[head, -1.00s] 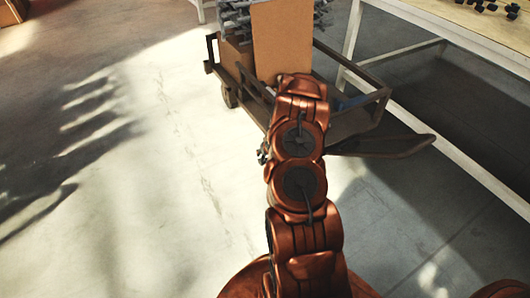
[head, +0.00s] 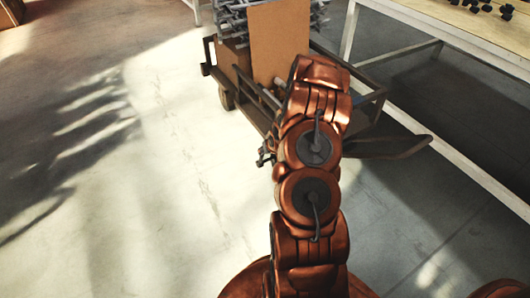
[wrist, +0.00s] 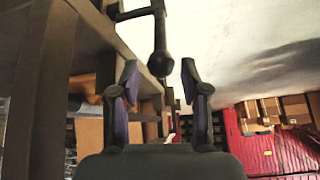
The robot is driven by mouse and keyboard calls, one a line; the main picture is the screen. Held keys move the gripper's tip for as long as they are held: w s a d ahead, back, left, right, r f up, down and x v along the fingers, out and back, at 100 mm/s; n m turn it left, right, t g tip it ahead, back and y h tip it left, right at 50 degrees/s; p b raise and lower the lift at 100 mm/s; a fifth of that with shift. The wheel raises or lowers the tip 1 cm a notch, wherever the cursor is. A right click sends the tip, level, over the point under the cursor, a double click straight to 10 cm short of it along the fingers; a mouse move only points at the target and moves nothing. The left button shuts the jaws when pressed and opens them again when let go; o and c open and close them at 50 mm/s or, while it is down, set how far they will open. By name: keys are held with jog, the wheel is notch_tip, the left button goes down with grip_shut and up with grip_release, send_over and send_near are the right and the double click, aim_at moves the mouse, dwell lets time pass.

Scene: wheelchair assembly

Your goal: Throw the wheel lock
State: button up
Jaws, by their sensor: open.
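In the wrist view, a dark lever with a round knob (wrist: 160,62) hangs from the top of the picture, beside a dark cart frame; it looks like the wheel lock. My gripper (wrist: 159,72) is open, with one finger on each side of the knob's line. The knob shows between the fingertips, with a gap on both sides; I cannot tell how far it is in depth. In the head view, my arm hides most of the gripper and part of the cart (head: 372,103). A small dark piece (head: 265,156) left of the arm is too small to identify.
The cart carries a brown cardboard panel (head: 280,43) and grey metal parts (head: 232,22). A pale table (head: 440,30) stands at the right. The floor left of the cart is clear. A red crate (wrist: 262,150) and boxes show in the wrist view.

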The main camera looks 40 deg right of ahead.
jog(key=shift+v, duration=1.65)
jog(key=s+a+r+n+g+p, duration=0.1)
jog(key=s+a+r+p, duration=0.35)
jog(key=r, duration=0.65)
jog(key=s+a+r+n+g+y+p, duration=0.1)
jog(key=a+r+g+p, duration=0.1)
jog(key=a+r+p, duration=0.75)
jog(key=s+a+r+n+g+p, duration=0.1)
jog(key=s+a+r+p, duration=0.3)
jog(key=r, duration=1)
jog(key=s+a+r+g+p, duration=0.1)
jog(key=s+a+r+p, duration=0.3)
jog(key=s+r, duration=0.4)
jog(key=s+a+r+n+g+p, duration=0.1)
jog(key=s+a+r+g+p, duration=0.1)
jog(key=s+a+r+p, duration=0.2)
jog(key=s+a+r+g+p, duration=0.1)
jog(key=s+a+r+p, duration=0.3)
jog(key=s+a+r, duration=0.3)
jog(key=shift+s+a+r+y+p, duration=0.4)
jog(key=shift+s+r, duration=2.1)
jog(key=shift+r, duration=0.85)
